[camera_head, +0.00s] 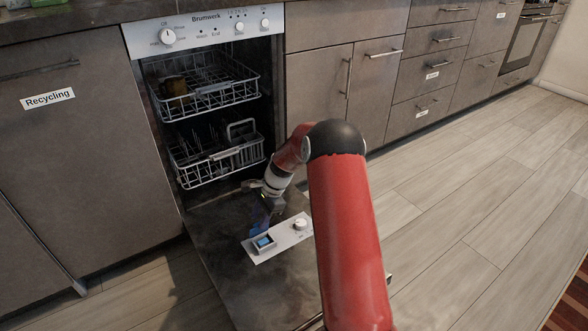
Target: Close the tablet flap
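The dishwasher door (222,268) is folded down, its inner side facing up. A white dispenser panel (283,241) is set in it, with a round white knob (300,224) at its right. At the panel's left is the tablet compartment (264,242), a small square frame with something blue inside. I cannot clearly make out the tablet flap or its angle. My gripper (265,215) points down just behind the panel, close to the compartment. Its fingers are small and dark with a bluish patch, so their opening and any contact cannot be told.
The open dishwasher holds an upper rack (210,93) and a lower rack (215,160), both behind my gripper. A grey cabinet marked Recycling (60,150) stands at the left. Drawers (433,75) line the right. The wooden floor (480,200) at the right is clear.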

